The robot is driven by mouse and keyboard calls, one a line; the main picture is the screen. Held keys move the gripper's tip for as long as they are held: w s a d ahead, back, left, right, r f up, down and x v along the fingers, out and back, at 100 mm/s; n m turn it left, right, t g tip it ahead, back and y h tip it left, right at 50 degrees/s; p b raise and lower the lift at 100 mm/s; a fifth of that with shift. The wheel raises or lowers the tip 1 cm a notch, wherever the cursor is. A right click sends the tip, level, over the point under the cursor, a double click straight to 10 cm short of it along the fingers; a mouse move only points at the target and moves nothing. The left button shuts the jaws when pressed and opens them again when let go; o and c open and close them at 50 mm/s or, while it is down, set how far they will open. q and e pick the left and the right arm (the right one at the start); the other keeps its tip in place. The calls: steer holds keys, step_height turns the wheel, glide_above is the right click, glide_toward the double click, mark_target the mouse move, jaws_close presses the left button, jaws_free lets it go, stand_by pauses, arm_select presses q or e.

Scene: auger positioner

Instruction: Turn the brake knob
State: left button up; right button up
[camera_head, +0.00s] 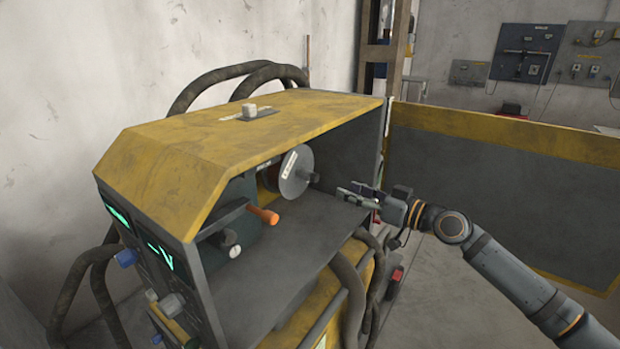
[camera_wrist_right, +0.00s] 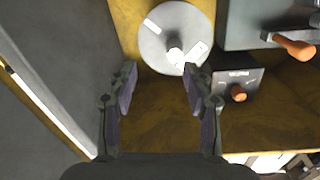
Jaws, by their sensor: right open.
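A round light grey disc (camera_head: 295,172) with a short hub stands inside the open yellow-and-grey machine (camera_head: 330,110). In the right wrist view, the disc (camera_wrist_right: 155,40) has a dark hub knob (camera_wrist_right: 176,50) at its centre. A small orange knob (camera_wrist_right: 238,93) sits on a dark labelled plate (camera_wrist_right: 228,80) beside it. The label is too small to read, so I cannot tell which one is the brake knob. My right gripper (camera_head: 350,193) is open and empty, to the right of the disc and apart from it. In the wrist view its fingers (camera_wrist_right: 160,75) point toward the disc.
An orange-handled lever (camera_head: 263,214) sticks out left of the disc; the handle (camera_wrist_right: 295,46) also shows in the wrist view. A pale knob (camera_head: 250,110) stands on the machine's top. Thick hoses (camera_head: 350,290) hang below. A yellow-edged panel (camera_head: 500,170) stands behind my right arm.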

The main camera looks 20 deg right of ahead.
mark_target(312, 176)
steer(key=shift+y, duration=0.3)
steer(key=w+a+p, duration=0.1)
steer(key=w+a, duration=0.1)
steer(key=w+a+r+p, duration=0.1)
steer(key=w+a+p, duration=0.2)
steer(key=w+a, duration=0.1)
steer(key=a, duration=0.1)
steer(key=shift+w+a+r, duration=0.1)
steer(key=shift+w+r, duration=0.25)
steer(key=shift+r, duration=0.05)
steer(key=shift+w+a+f+n+p, duration=0.15)
steer(key=shift+w+a+n+p, duration=0.15)
steer(key=shift+w+a, duration=0.15)
steer(key=shift+d, duration=0.1)
jaws_close()
